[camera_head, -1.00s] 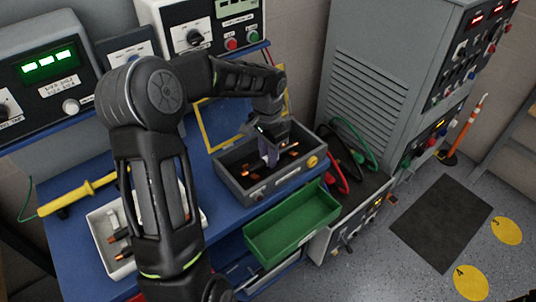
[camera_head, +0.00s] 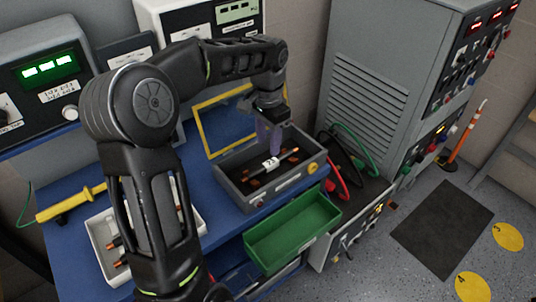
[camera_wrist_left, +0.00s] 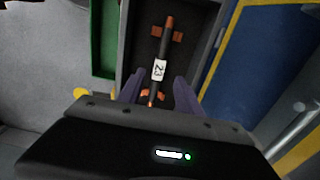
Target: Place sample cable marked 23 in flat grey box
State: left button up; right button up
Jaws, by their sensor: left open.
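The sample cable marked 23 (camera_head: 271,163) lies inside the flat grey box (camera_head: 262,202), across copper-coloured rests. It is dark with copper ends and a white label, and the label reads 23 in the left wrist view (camera_wrist_left: 159,70). My left gripper (camera_head: 271,140) is over the box, above the cable. In the left wrist view its purple fingers (camera_wrist_left: 158,88) stand apart, one on each side of the cable's near end, and the gripper is open and empty. My right gripper is not in view.
A green open tray (camera_head: 293,232) is in front of the box. A white tray (camera_head: 112,272) with copper-ended pieces is at left, partly hidden by my arm. A yellow-handled tool (camera_head: 72,203) lies behind it. A grey cabinet (camera_head: 375,95) with red and green cables stands at right.

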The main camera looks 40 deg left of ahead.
pick_arm(q)
notch_tip(320, 180, up, 4)
jog(key=shift+r, duration=0.15)
dwell(1.5)
